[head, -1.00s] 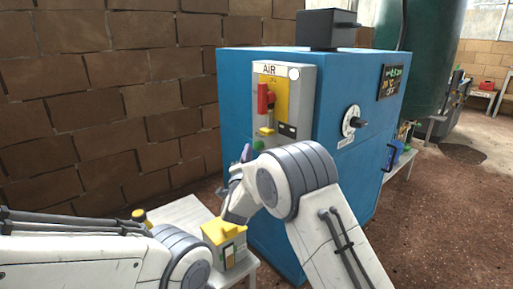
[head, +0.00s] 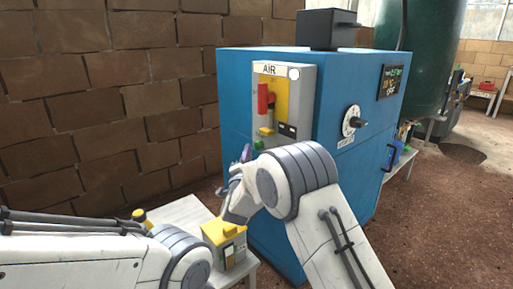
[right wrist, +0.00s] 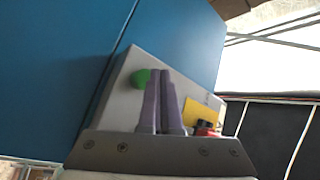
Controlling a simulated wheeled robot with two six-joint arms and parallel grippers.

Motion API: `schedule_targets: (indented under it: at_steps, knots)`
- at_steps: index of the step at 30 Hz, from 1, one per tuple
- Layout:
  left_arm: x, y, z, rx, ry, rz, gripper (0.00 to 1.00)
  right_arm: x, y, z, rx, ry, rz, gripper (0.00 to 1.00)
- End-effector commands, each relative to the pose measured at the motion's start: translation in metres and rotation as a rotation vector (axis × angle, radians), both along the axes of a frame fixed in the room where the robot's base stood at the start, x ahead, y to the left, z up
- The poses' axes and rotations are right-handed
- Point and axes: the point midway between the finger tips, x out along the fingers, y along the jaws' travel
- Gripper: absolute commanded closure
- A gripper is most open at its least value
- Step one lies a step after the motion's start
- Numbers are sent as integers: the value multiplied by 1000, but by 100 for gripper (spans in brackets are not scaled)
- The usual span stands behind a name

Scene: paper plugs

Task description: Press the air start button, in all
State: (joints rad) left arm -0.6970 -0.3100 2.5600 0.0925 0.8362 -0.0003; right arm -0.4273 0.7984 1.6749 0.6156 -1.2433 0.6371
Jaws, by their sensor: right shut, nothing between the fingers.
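The grey AIR panel (head: 302,92) is on the side of the blue cabinet (head: 350,160). It has a yellow plate with a red handle (head: 263,98) and a green button (head: 258,145) near its bottom. My right gripper (head: 246,153) is just left of and below the green button, its purple fingers partly hidden by my own arm. In the right wrist view the shut, empty fingers (right wrist: 160,75) point at the panel, and the green button (right wrist: 140,79) shows just left of their tips. Contact cannot be told. My left gripper is out of view; only its arm shows.
A small table (head: 185,212) stands before the cabinet with a yellow-topped box (head: 225,243) on it, close under my right arm. A brick wall (head: 100,100) is at the left. A dial (head: 352,121) is on the cabinet's right face. Open floor (head: 450,215) lies to the right.

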Motion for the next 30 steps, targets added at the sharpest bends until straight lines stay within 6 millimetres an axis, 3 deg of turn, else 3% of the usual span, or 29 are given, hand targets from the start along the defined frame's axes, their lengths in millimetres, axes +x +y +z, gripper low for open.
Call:
schedule_targets:
  at_steps: [30]
  knots:
    - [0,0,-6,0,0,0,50,6,-10,0,0,0,0,100]
